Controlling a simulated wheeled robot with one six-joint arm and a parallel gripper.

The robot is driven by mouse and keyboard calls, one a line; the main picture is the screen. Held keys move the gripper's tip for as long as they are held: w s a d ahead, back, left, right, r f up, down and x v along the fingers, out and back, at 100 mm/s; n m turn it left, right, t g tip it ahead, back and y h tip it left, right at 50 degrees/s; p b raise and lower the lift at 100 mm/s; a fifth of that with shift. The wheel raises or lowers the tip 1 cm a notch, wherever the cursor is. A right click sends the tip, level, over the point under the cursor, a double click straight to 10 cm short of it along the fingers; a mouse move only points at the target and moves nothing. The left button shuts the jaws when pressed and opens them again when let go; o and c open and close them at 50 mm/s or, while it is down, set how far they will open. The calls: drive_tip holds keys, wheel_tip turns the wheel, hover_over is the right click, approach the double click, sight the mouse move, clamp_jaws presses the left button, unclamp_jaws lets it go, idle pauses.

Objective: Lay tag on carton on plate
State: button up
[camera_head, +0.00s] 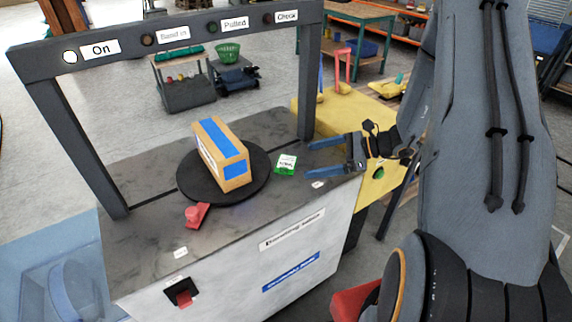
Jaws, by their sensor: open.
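A brown carton (236,178) with blue tape stands on the round black plate (262,172) on the machine's grey top. A small green piece with a white printed face (286,164), which looks like the tag, lies on the top just right of the plate, apart from it. My gripper (309,159) is at the right edge of the machine top, its blue fingers spread and pointing left. The green piece is just left of the fingertips, and nothing shows between them. I cannot tell the gripper's exact height above the top.
A dark frame (182,42) arches over the machine, with lamps marked On, Band in, Pulled and Check; the On lamp (70,57) is lit white. A red piece (197,214) sits in front of the plate. A yellow table (352,112) stands behind right. The machine top's front left is mostly clear.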

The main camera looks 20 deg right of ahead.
drive_tip(key=shift+w+f, duration=0.15)
drive_tip(key=shift+w, duration=0.15)
drive_tip(key=p, duration=0.3)
approach(279, 163)
drive_tip(key=x, duration=0.4)
drive_tip(key=shift+w+a+f, duration=0.1)
drive_tip(key=shift+a+f, duration=0.05)
drive_tip(key=shift+f, duration=0.05)
drive_tip(key=c, duration=1.2)
drive_tip(key=shift+r, duration=0.1)
